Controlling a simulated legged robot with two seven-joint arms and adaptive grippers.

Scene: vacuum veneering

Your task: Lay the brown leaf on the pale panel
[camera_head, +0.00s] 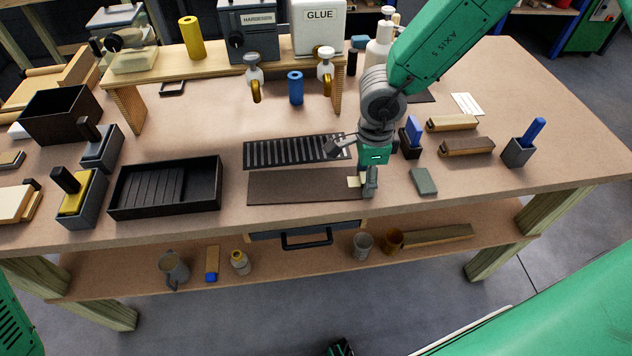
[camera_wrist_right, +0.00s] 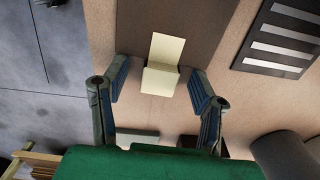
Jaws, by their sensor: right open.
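The brown leaf (camera_head: 300,187) is a thin dark brown sheet lying flat near the front of the bench. A cream tab (camera_head: 354,182) shows at its right end. In the right wrist view the tab (camera_wrist_right: 160,80) is bent, one part over the leaf (camera_wrist_right: 205,25) and one part past its end. My right gripper (camera_head: 368,185) is at that end; in the wrist view its open fingers (camera_wrist_right: 158,82) stand either side of the tab with gaps. A pale board (camera_head: 12,203) lies at the left edge; I cannot tell if it is the pale panel. My left gripper is not in view.
A slotted dark grille (camera_head: 290,152) lies just behind the leaf. A black tray (camera_head: 205,190) stands to its left. A grey-green block (camera_head: 424,181) lies right of the gripper. A wooden riser (camera_head: 215,68) carries the glue (camera_head: 320,32) and hardener (camera_head: 254,42) containers.

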